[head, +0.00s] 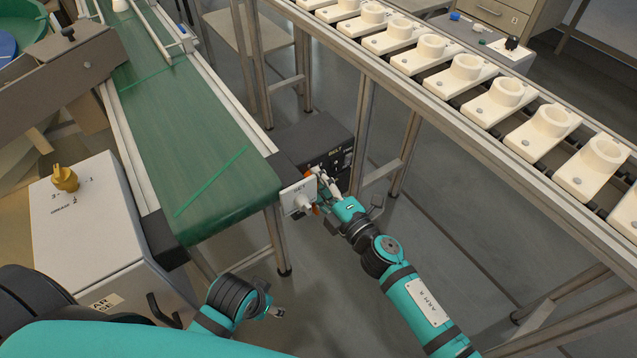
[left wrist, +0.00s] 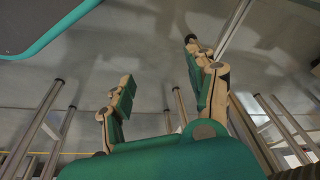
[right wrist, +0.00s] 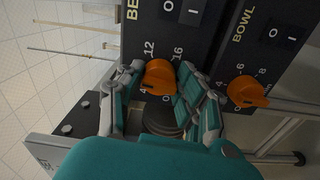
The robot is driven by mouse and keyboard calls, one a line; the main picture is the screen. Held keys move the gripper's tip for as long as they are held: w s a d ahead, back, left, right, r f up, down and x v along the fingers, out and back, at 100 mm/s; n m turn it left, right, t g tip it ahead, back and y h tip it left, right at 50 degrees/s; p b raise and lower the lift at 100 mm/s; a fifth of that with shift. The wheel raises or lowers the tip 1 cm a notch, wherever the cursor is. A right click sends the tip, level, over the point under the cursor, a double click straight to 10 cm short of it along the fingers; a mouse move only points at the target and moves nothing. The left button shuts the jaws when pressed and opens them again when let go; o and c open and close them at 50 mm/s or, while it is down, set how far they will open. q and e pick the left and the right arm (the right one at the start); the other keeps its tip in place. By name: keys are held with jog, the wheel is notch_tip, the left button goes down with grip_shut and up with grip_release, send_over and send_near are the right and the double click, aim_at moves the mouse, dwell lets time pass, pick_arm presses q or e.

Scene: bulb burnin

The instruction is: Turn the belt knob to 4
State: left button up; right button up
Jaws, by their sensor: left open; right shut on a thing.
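The orange belt knob (right wrist: 158,78) sits on a black panel under a partly cut-off label starting "BE" in the right wrist view. The numbers 12, 16, 4 and 0 show around it; where it points I cannot tell. My right gripper (right wrist: 152,88) is shut on this knob, with a finger on either side. In the head view my right gripper (head: 325,187) reaches to the black control box (head: 318,140) by the conveyor's end. My left gripper (head: 277,312) is low in front of the conveyor; its fingers are apart and empty in the left wrist view (left wrist: 160,90).
A second orange knob, marked BOWL (right wrist: 246,90), is close to the right of my right gripper. The green conveyor (head: 190,130) ends at left; a rail with white holders (head: 460,75) runs at right.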

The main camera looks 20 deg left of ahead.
jog(key=n+b, duration=0.1)
jog(key=n, duration=0.4)
jog(key=shift+n, duration=0.4)
jog(key=n, duration=0.2)
jog(key=shift+n, duration=0.3)
jog(key=shift+s+n, duration=0.1)
jog(key=shift+n, duration=0.7)
pick_arm(q)
jog(key=v, duration=0.7)
jog(key=shift+b, duration=0.45)
pick_arm(e)
jog(key=shift+n, duration=1.5)
pick_arm(q)
jog(key=shift+a+r, duration=0.1)
jog(key=shift+w, duration=0.2)
pick_arm(e)
jog(key=o, duration=1.1)
pick_arm(q)
jog(key=shift+r+t, duration=0.1)
jog(key=shift+t, duration=0.2)
pick_arm(e)
jog(key=shift+o, duration=0.2)
jog(key=shift+r, duration=0.1)
pick_arm(q)
jog(key=shift+w, duration=0.1)
